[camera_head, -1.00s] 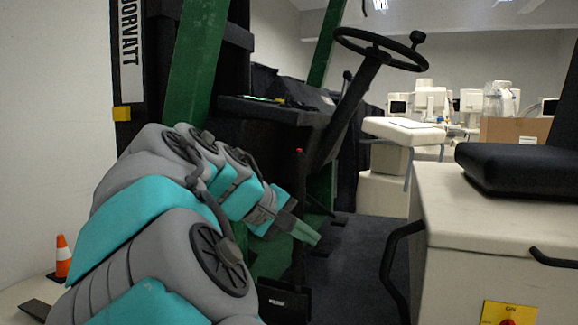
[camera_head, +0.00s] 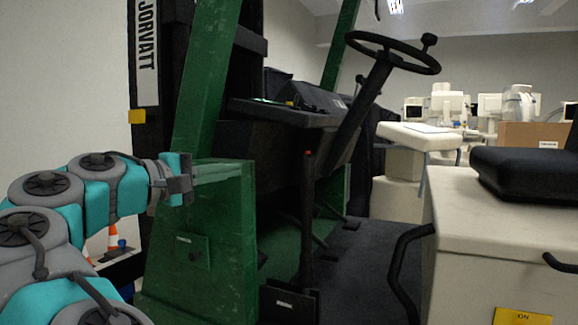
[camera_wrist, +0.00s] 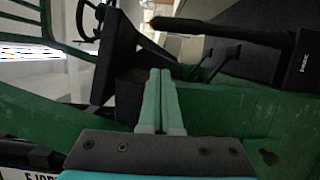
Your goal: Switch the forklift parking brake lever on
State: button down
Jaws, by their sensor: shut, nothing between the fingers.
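The parking brake lever (camera_head: 306,215) is a thin dark stick with a red tip. It stands nearly upright from a dark labelled base (camera_head: 290,304) beside the forklift's green body. In the wrist view the lever (camera_wrist: 215,29) lies across the top right, its red tip toward the left and its base (camera_wrist: 304,62) at the right. My gripper (camera_head: 242,168) is shut and empty, left of the lever, over the green side panel (camera_head: 200,240). Its two fingers also show together in the wrist view (camera_wrist: 161,74), apart from the lever.
The steering wheel (camera_head: 390,52) and its slanted column are up and right of the lever. A cream seat box (camera_head: 490,230) with a black seat (camera_head: 530,165) and black handle stands at right. A yellow ON plate (camera_head: 522,316) is at the lower right. Dark floor lies between.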

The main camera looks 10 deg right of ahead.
jog(key=shift+d, duration=0.1)
jog(key=s+d+x, duration=0.1)
jog(key=s+x, duration=0.1)
jog(key=x, duration=1)
jog(key=shift+d, duration=0.65)
